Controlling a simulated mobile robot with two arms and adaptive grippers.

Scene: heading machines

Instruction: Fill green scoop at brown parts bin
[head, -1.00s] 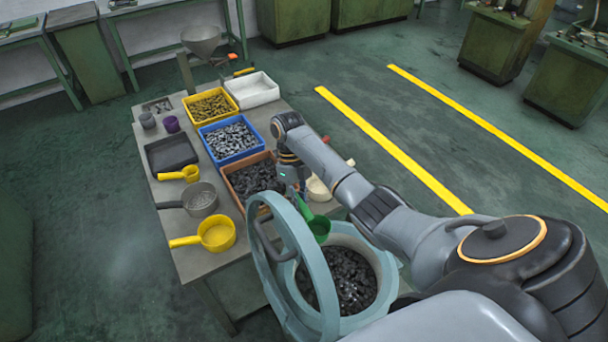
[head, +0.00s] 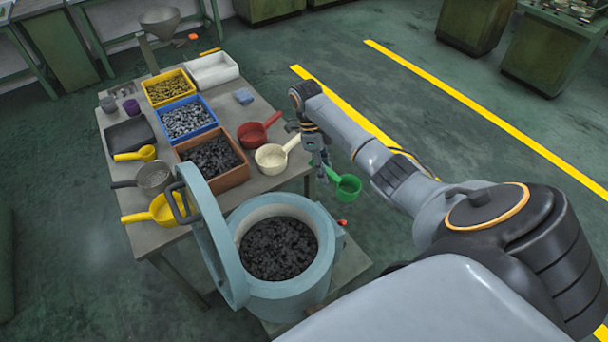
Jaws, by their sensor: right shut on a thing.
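The green scoop (head: 348,186) hangs in the air to the right of the table, over the floor. My right gripper (head: 322,172) is shut on its handle. The scoop's bowl faces up and looks empty, though its inside is small in the picture. The brown parts bin (head: 229,181) stands on the table's front right part, left of my right gripper and apart from it. It is filled with dark grey parts. My left gripper is not in view.
An open blue-grey drum (head: 322,270) of dark parts stands before the table, its round lid (head: 213,245) raised at left. A cream scoop (head: 272,158) and red scoop (head: 252,134) lie right of the brown bin. Blue (head: 211,118) and yellow (head: 148,93) bins stand behind.

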